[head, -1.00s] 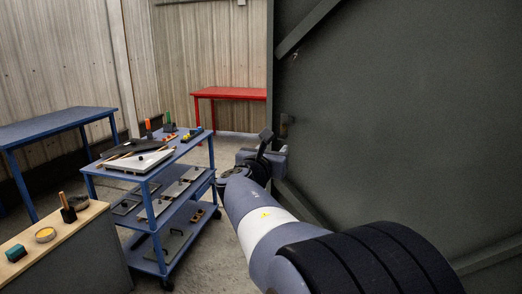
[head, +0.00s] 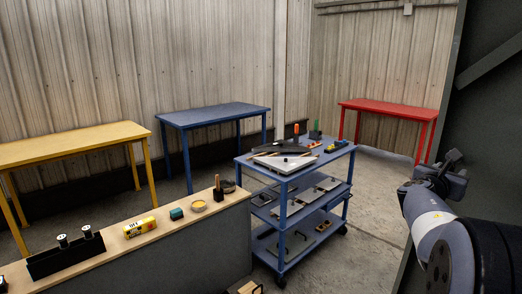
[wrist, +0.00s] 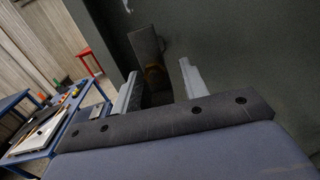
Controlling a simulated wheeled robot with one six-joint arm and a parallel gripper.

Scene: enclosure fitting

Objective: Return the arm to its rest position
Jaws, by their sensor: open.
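My gripper (wrist: 158,92) shows in the wrist view with its two grey fingers spread apart. It is open, and I see nothing held between the fingers. Beyond the fingers is a dark green-grey panel with a bracket-like part (wrist: 147,50) on it. In the head view my arm reaches up from the lower right, and my gripper (head: 452,160) is at its far end, in front of the dark panel (head: 490,110). The fingers are too small there to make out well.
A blue cart (head: 283,210) with tools and plates stands left of my arm. A wooden-topped counter (head: 165,232) holds small items. Yellow (head: 75,146), blue (head: 215,113) and red (head: 390,108) tables stand by the wall. Floor is clear between cart and arm.

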